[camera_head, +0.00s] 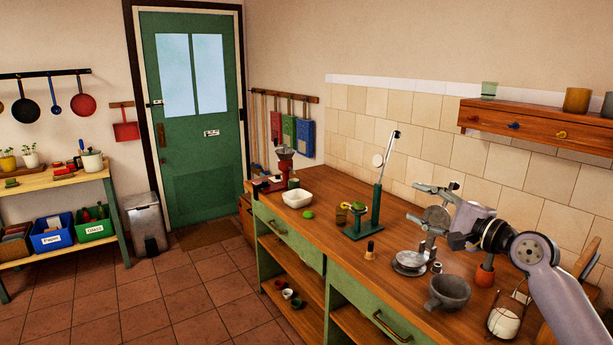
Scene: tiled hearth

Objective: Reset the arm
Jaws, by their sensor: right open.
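My right arm comes in from the lower right over the wooden counter (335,205). My right gripper (415,203) points left, its two grey fingers spread apart. I see nothing held between them. A metal device with a round grey disc and a shallow pan (410,261) stands on the counter below and behind the fingers, partly hidden by them. I cannot tell how far apart they are in depth. My left gripper is not in view.
A green stand with a tall lever (376,208) is left of my gripper. A wooden shelf (535,130) hangs above. A white bowl (297,198) is farther left.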

